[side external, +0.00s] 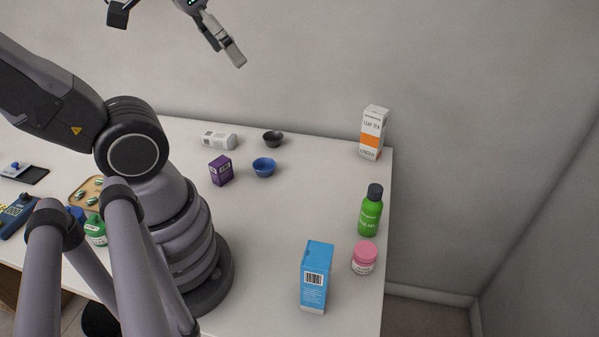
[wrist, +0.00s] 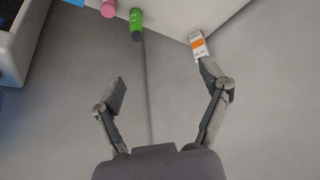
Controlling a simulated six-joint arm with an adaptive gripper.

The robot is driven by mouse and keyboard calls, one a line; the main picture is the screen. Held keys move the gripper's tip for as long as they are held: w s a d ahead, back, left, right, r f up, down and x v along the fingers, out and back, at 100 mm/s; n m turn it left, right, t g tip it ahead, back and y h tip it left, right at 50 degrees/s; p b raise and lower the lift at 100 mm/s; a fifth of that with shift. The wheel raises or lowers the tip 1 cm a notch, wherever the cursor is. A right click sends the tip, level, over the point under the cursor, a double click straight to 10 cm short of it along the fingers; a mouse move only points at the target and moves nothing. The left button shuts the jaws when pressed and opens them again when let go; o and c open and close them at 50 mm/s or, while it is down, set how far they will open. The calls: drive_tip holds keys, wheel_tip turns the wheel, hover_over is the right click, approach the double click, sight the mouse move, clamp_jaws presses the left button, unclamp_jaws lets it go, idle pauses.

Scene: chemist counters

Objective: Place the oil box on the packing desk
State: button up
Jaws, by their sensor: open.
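No label that I can read says oil, so I cannot tell which box is the oil box. My gripper (side external: 177,34) is high above the counter, open and empty. In the wrist view, its spread fingers (wrist: 163,83) show wall between them. No separate packing desk can be made out; the white counter (side external: 270,215) bears everything.
A green bottle (side external: 370,212) and a pink jar (side external: 364,258) stand along the right edge. A blue bowl (side external: 264,167), a dark bowl (side external: 273,138) and a lying white bottle (side external: 218,141) are at the back. The counter between the bowls and the blue box is clear.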

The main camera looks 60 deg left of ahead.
drive_tip(key=w+a+n+g+y, duration=0.1)
drive_tip(key=w+a+n+g, duration=0.1)
drive_tip(key=w+a+n, duration=0.75)
drive_tip(key=n+g+h, duration=0.1)
drive_tip(key=n+g, duration=0.3)
drive_tip(key=n, duration=1.3)
hover_over(218, 135)
wheel_tip(218, 135, down, 26)
drive_tip(key=f, duration=0.8)
drive_tip(key=shift+a+f, duration=0.25)
drive_tip(key=shift+f, duration=0.05)
drive_tip(key=shift+d+f, duration=0.2)
drive_tip(key=shift+f, duration=2.7)
drive_tip(key=c, duration=1.3)
